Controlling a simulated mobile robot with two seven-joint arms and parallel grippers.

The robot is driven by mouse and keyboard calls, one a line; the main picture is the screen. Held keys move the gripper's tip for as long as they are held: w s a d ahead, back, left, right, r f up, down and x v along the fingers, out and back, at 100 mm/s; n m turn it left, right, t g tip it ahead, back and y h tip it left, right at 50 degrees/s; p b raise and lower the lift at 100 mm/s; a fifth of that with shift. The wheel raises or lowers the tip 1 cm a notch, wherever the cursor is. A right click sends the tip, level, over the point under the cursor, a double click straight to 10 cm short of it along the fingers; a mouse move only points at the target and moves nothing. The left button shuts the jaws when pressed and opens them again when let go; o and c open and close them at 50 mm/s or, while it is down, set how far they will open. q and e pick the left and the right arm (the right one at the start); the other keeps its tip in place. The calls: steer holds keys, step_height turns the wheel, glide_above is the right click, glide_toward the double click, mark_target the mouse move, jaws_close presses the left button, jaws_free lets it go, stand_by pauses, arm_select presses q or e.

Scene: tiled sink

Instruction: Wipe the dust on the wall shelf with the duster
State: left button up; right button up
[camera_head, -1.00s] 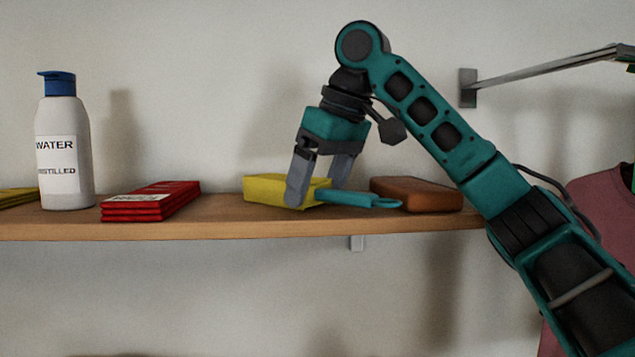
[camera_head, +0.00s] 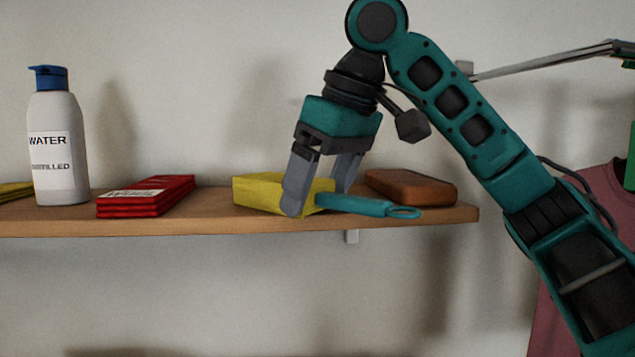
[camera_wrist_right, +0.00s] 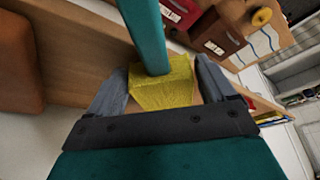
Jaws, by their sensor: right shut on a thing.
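The duster has a yellow block head (camera_head: 255,193) and a teal handle (camera_head: 365,206) with a ring at its end. My right gripper (camera_head: 318,196) points down over the wall shelf (camera_head: 210,221), shut on the duster's yellow head, one finger on each side. The right wrist view also shows the yellow head (camera_wrist_right: 165,85) between the fingers, with the teal handle (camera_wrist_right: 146,35) running up. The duster is at the shelf's front edge, its handle pointing right; I cannot tell whether it touches the board. I cannot make out dust. My left gripper is out of view.
Red packets (camera_head: 145,197) and a white water bottle (camera_head: 58,150) stand left of the duster. A brown block (camera_head: 410,187) lies behind the handle, near the shelf's right end. A metal rail (camera_head: 550,62) and pink cloth (camera_head: 600,215) are at right.

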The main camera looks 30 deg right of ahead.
steer(key=shift+w+d+f, duration=0.1)
steer(key=shift+w+d, duration=0.4)
steer(key=shift+w, duration=0.6)
steer(key=shift+w+d+r, duration=0.1)
steer(key=shift+w+d, duration=0.45)
steer(key=shift+w, duration=0.5)
steer(key=shift+w+d+f, duration=0.1)
steer(key=shift+w+d, duration=0.4)
steer(key=shift+w, duration=0.6)
steer(key=shift+r, duration=3.05)
